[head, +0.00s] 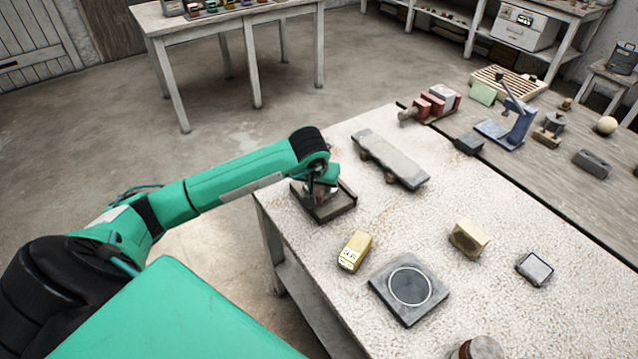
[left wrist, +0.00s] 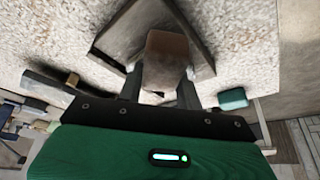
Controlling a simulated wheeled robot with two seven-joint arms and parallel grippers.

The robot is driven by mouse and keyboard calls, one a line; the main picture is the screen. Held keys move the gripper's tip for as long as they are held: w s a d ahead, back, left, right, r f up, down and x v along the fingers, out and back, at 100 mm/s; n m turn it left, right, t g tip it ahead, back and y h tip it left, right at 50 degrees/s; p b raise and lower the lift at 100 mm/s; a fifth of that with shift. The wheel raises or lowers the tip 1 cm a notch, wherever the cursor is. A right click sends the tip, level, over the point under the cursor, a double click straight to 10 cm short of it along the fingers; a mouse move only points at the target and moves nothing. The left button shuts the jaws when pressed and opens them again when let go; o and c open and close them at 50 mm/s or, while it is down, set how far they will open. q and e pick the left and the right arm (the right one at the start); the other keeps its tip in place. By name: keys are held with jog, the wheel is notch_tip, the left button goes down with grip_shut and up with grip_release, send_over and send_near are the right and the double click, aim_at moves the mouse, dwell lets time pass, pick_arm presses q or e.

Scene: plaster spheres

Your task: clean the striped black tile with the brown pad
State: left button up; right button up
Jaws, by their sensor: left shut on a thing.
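My left gripper (head: 319,190) points down over a shallow dark tray (head: 345,205) at the near left corner of the pale table. In the left wrist view its fingers (left wrist: 162,78) are shut on a brown pad (left wrist: 166,45). The pad is over the inside of the tray, whose dark rim (left wrist: 110,27) shows around it. A dark grey-brown surface (left wrist: 194,22), perhaps the tile, shows inside the rim; I cannot make out stripes on it. I cannot tell whether the pad touches it. My right gripper is not in view.
A yellow box (head: 355,251), a grey slab with a ring (head: 380,284), a tan block (head: 468,238) and a small dark-framed piece (head: 535,268) stand nearby. A long grey board (head: 390,158) lies behind the tray. Bare tabletop separates them.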

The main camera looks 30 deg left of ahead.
pick_arm(q)
jog(key=shift+w+a+b, duration=0.3)
jog(key=shift+w+b, duration=0.15)
jog(key=shift+w, duration=0.25)
jog(key=shift+w+a+b, duration=0.25)
jog(key=shift+w+b, duration=0.15)
jog(key=shift+w, duration=0.6)
jog(key=shift+s, duration=0.1)
jog(key=shift+s+d+f+b, duration=0.15)
jog(key=shift+s+d, duration=0.15)
jog(key=shift+s, duration=0.55)
jog(key=shift+s+d+r+b, duration=0.15)
jog(key=shift+s+d, duration=0.1)
jog(key=shift+s, duration=0.6)
jog(key=shift+w+a+f+b, duration=0.1)
jog(key=shift+w+a+b, duration=0.2)
jog(key=shift+w, duration=0.35)
jog(key=shift+w+a+b, duration=0.15)
jog(key=shift+w+b, duration=0.25)
jog(key=shift+w, duration=0.25)
jog(key=shift+w+a, duration=0.25)
jog(key=shift+w, duration=0.2)
jog(key=shift+a+f, duration=0.1)
jog(key=shift+s, duration=0.1)
